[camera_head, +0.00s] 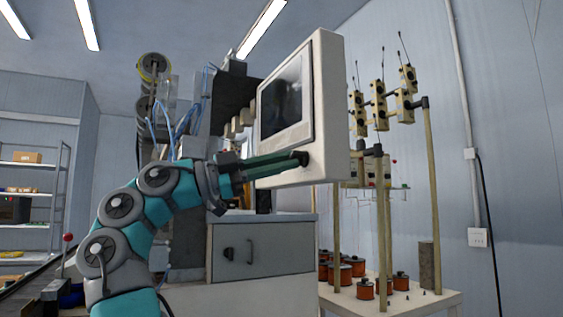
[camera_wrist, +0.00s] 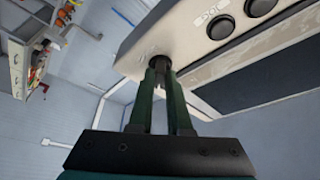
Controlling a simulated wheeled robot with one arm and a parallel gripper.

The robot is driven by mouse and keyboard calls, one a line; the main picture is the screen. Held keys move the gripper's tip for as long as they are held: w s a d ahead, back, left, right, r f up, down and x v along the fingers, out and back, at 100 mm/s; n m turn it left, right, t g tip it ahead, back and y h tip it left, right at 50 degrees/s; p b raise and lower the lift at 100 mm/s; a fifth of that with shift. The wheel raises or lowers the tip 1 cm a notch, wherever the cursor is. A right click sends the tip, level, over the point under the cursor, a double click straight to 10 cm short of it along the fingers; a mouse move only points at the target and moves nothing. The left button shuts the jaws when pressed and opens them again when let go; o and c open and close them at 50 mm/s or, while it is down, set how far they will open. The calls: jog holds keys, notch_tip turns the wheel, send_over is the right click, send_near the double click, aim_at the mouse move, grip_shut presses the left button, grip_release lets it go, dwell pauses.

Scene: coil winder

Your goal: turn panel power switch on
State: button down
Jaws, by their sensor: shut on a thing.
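The control panel (camera_head: 331,110) is a pale box with a dark screen (camera_head: 283,97), held up above a grey cabinet. My gripper (camera_head: 296,159) reaches across its lower front edge from the left. In the wrist view its two green fingers (camera_wrist: 160,72) are closed around a small dark round switch knob (camera_wrist: 159,62) at the panel's corner. The knob's far part is hidden by the fingers, and its turned position cannot be told. Two larger black round buttons, one nearer (camera_wrist: 221,27) and one farther (camera_wrist: 260,5), sit along the same panel edge (camera_wrist: 190,42).
A grey cabinet (camera_head: 262,250) with a drawer stands below the panel. To the right, a pale table (camera_head: 400,304) carries several copper wire spools and upright posts. Machine parts with blue cables (camera_head: 180,130) rise behind my arm. Shelves (camera_head: 30,165) are at the far left.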

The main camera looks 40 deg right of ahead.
jog(key=shift+f+m, duration=0.15)
jog(key=shift+m, duration=0.25)
dwell(0.7)
jog(key=c, duration=0.9)
grip_release()
jog(key=shift+o, duration=0.2)
